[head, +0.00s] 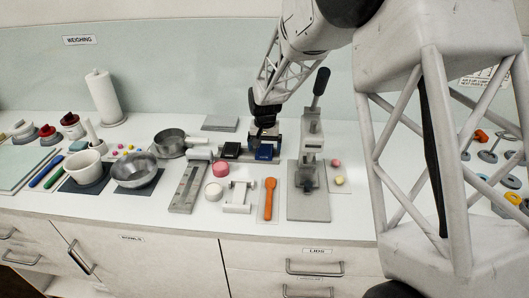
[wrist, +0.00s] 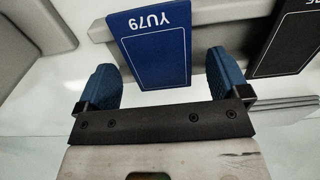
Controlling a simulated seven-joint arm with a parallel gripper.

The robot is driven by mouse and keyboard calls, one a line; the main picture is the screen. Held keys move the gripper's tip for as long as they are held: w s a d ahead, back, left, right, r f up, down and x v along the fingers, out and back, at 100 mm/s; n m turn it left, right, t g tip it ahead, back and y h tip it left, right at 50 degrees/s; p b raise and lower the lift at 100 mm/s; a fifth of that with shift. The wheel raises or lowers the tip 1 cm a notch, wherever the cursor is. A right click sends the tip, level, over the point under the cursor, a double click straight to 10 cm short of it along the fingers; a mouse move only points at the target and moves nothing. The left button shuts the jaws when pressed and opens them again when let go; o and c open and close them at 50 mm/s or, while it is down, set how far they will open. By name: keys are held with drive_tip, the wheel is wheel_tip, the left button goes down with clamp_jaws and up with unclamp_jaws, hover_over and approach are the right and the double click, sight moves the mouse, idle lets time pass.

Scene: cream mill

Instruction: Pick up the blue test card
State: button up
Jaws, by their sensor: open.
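The blue test card (wrist: 155,50), marked YU79, leans in a grey rack (wrist: 228,9) in the wrist view. In the head view the blue card (head: 264,154) shows just below my gripper (head: 264,137). My gripper (wrist: 164,82) is open, with one blue fingertip on each side of the card's near end. A gap shows between the card and each fingertip, and nothing is gripped.
A black card (wrist: 290,42) stands right of the blue one; in the head view it (head: 231,150) is to the left. A lever press (head: 309,190) stands close on the right. A pink round piece (head: 221,169) and an orange spoon (head: 269,198) lie nearer the front.

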sight(265, 149)
drive_tip(key=shift+c, duration=0.2)
drive_tip(key=c, duration=1)
drive_tip(key=shift+o, duration=0.2)
drive_tip(key=shift+r, duration=0.4)
wheel_tip(265, 149, up, 3)
drive_tip(key=shift+f, duration=0.1)
drive_tip(key=s+d, duration=0.1)
drive_tip(key=s, duration=0.4)
drive_tip(key=s+d+r, duration=0.1)
drive_tip(key=s+d, duration=0.1)
drive_tip(key=s, duration=0.3)
drive_tip(key=s+d, duration=0.2)
drive_tip(key=s, duration=0.3)
drive_tip(key=shift+s+r, duration=0.1)
drive_tip(key=shift+r, duration=0.15)
